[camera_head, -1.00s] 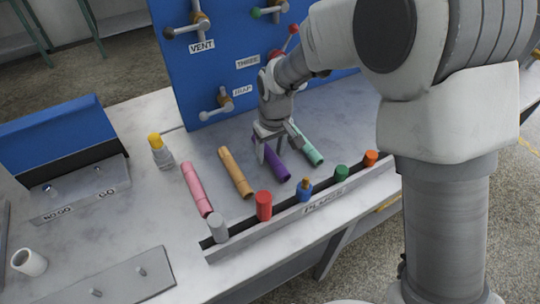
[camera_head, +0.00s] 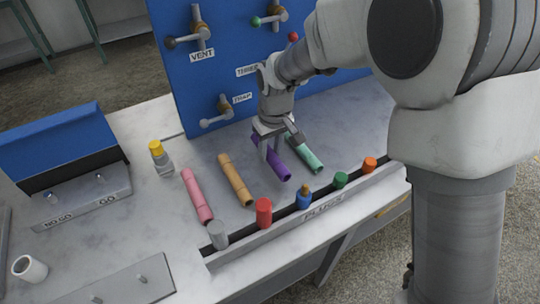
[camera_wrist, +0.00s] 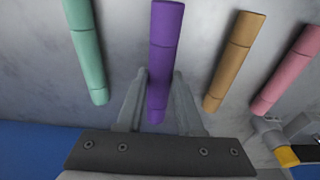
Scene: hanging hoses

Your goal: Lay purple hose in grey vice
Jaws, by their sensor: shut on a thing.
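The purple hose (camera_head: 271,158) is a short, straight piece between the orange and green hoses. My gripper (camera_head: 276,150) points down over it from behind. In the wrist view my gripper (camera_wrist: 160,74) has one finger on each side of the purple hose (camera_wrist: 166,38) and is shut on it near its lower end in that picture. The hose appears slightly above the worktop, but the gap is hard to see. I cannot make out a grey vice in either view.
The green hose (camera_head: 304,153) is close to the right; the orange (camera_head: 235,179) and pink (camera_head: 196,196) hoses lie left. A plug rack (camera_head: 322,211) runs in front. A blue panel (camera_head: 205,70) with pegs stands behind.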

